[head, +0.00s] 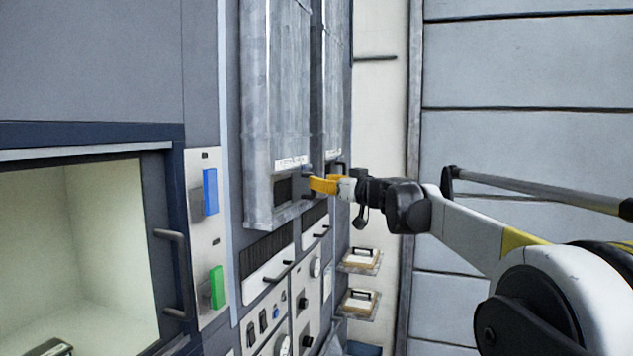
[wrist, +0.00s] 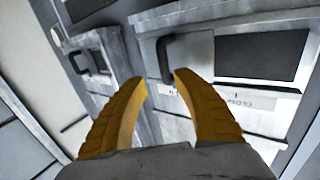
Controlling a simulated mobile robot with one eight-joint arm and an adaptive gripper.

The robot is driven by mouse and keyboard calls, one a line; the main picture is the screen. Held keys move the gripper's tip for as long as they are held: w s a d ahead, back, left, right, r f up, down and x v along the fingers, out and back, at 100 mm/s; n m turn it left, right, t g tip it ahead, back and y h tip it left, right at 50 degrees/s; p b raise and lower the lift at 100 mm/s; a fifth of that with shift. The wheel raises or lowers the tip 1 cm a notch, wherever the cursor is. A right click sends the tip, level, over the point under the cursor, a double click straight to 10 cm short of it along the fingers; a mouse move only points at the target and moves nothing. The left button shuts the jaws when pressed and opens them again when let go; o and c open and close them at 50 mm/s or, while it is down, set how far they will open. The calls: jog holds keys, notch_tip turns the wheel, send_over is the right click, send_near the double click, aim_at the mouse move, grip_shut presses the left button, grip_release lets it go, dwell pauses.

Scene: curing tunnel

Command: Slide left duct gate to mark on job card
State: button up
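The left duct (head: 272,110) is a tall grey metal box on the panel, with a dark window (head: 283,190) low on its front. Its gate's black handle (wrist: 165,58) stands beside that window in the wrist view, which looks upside down. My gripper (head: 318,184) has yellow fingers and is at this handle. In the wrist view the fingertips (wrist: 162,77) are apart, with the handle just beyond and between them. I cannot tell whether they touch it. A small label (wrist: 240,100) near the window is too small to read surely. No job card can be made out.
A second duct (head: 334,80) with its own handle (wrist: 98,62) stands just to the right. Below are switches, knobs and two small shelves (head: 360,268). A blue block (head: 210,191) and a green block (head: 217,287) sit left, beside an open lit chamber (head: 80,250).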

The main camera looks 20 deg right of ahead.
jog(key=v, duration=0.8)
jog(key=shift+s, duration=0.1)
jog(key=s+a+f+g+b, duration=0.2)
jog(key=s+a+f+b, duration=0.3)
jog(key=f, duration=0.5)
jog(key=s+a+f+g+b, duration=0.2)
jog(key=s+a+f+b, duration=0.35)
jog(key=f, duration=0.55)
jog(key=s+a+f+g+b, duration=0.25)
jog(key=s+f+b, duration=0.4)
jog(key=f, duration=0.35)
jog(key=s+d+f+m+g+h+b, duration=0.1)
jog(key=s+f+b, duration=0.5)
jog(key=f, duration=0.7)
jog(key=s+d+f+m+g+h+b, duration=0.1)
jog(key=s+f+h+b, duration=0.2)
jog(key=s+f+b, duration=0.4)
jog(key=s+d+f+m+g+h+b, duration=0.1)
jog(key=s+f+b, duration=0.5)
jog(key=f, duration=1.4)
jog(key=s+m+h, duration=0.1)
jog(key=s, duration=0.2)
jog(key=shift+f, duration=0.2)
